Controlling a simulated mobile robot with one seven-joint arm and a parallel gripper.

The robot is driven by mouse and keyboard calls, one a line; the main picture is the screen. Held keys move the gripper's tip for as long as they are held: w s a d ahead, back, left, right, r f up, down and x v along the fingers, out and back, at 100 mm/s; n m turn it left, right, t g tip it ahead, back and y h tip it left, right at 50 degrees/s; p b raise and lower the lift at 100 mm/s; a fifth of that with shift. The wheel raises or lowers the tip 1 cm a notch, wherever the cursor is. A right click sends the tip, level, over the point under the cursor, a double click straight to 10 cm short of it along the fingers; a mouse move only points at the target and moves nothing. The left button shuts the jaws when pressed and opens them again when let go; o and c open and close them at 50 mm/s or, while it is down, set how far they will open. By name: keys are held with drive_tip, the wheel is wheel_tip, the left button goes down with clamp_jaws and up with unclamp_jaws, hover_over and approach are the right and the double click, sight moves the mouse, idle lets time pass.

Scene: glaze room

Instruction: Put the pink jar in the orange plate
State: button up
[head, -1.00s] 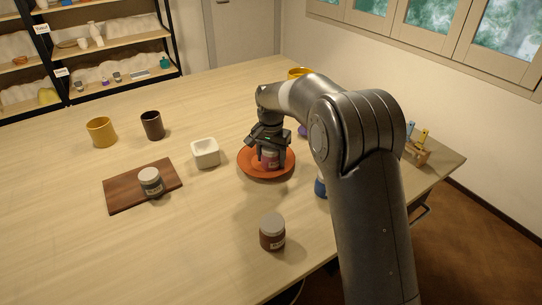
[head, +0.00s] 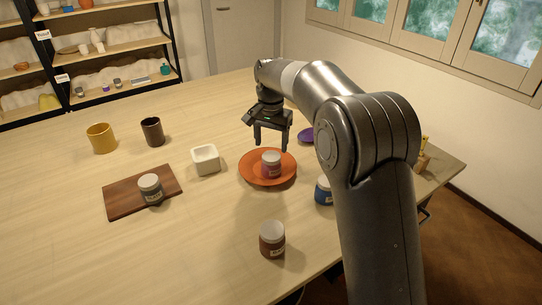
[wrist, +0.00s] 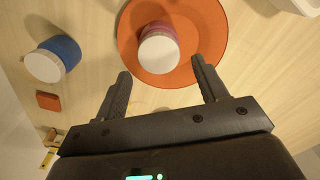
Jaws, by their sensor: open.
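The pink jar (head: 271,165) with a pale lid stands upright in the orange plate (head: 250,176) on the table. My gripper (head: 272,146) is open and empty, above the jar and apart from it. In the wrist view the jar (wrist: 159,47) shows its pale lid with a pink side, on the orange plate (wrist: 205,35). The two fingers (wrist: 162,88) are spread, with nothing between them.
A blue jar (head: 323,191) stands right of the plate, partly behind my arm. A white square bowl (head: 206,160) is left of the plate. A brown jar (head: 272,240) stands in front.

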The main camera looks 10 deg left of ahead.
sight(273, 156)
drive_tip(key=shift+r, duration=1.9)
drive_tip(key=s+d+r+t, duration=0.1)
drive_tip(key=s+d+r, duration=0.2)
drive_tip(key=s+d, duration=0.3)
drive_tip(key=s+d+r+n+t, duration=0.1)
drive_tip(key=s+d+r, duration=0.2)
drive_tip(key=d, duration=0.4)
drive_tip(key=s+d+r+t, duration=0.1)
drive_tip(key=s+d+r, duration=0.2)
drive_tip(key=s+d, duration=0.3)
drive_tip(key=s+d+f+t, duration=0.1)
drive_tip(key=s+d+f, duration=0.2)
drive_tip(key=s+d, duration=0.3)
drive_tip(key=s+d+f+n+t, duration=0.1)
drive_tip(key=s+d+f, duration=0.2)
drive_tip(key=s, duration=0.9)
drive_tip(key=d, duration=0.2)
drive_tip(key=shift+s+d+f+t, duration=0.2)
drive_tip(key=shift+s+d+t, duration=0.1)
drive_tip(key=shift+d, duration=0.05)
